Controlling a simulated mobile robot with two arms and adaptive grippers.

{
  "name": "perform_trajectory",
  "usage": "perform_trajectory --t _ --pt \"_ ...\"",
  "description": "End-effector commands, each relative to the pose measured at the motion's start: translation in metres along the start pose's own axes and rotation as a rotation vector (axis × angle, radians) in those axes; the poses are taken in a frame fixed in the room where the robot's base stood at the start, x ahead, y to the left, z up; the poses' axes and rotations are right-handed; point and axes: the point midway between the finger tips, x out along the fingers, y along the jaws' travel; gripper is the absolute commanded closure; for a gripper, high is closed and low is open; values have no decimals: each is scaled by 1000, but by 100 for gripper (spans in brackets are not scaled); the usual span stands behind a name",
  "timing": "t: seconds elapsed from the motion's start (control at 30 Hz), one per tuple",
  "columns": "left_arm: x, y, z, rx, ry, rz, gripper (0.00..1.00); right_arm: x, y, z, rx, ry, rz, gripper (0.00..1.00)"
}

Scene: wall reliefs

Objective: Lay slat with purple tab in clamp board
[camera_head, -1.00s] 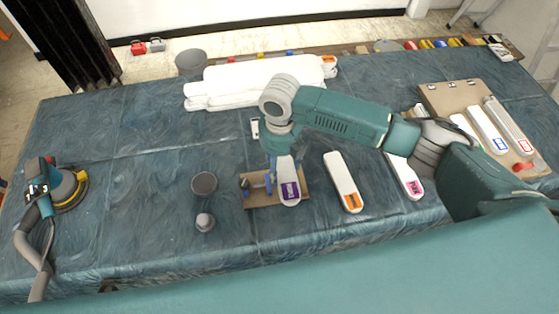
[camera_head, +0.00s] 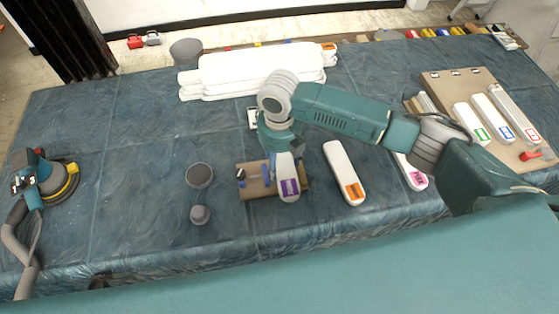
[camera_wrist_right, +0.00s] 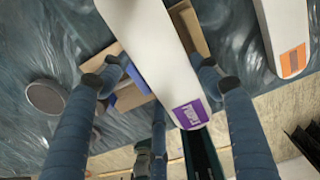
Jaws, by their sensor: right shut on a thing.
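The slat with the purple tab (camera_head: 289,188) is long and white with a rounded end. My right gripper (camera_head: 284,151) is shut on it, and in the right wrist view my fingers (camera_wrist_right: 160,78) stand on both sides of the slat (camera_wrist_right: 155,50). The clamp board (camera_head: 256,190) is a small brown board with blue clamp parts at its left. The slat lies across its right part in the head view; whether it touches the board I cannot tell. The board (camera_wrist_right: 190,25) shows partly behind the slat in the wrist view. My left gripper is not in view.
A slat with an orange tab (camera_head: 343,170) and one with a pink tab (camera_head: 414,176) lie to the right. A larger brown board (camera_head: 455,84) holds several slats.

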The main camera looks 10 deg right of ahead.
Motion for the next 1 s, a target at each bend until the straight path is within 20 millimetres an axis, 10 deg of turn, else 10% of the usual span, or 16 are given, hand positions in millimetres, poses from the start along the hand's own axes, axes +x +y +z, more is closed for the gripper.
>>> perform_trajectory --t 1.0 --pt "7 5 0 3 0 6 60 16 0 0 0 0 -1 66"
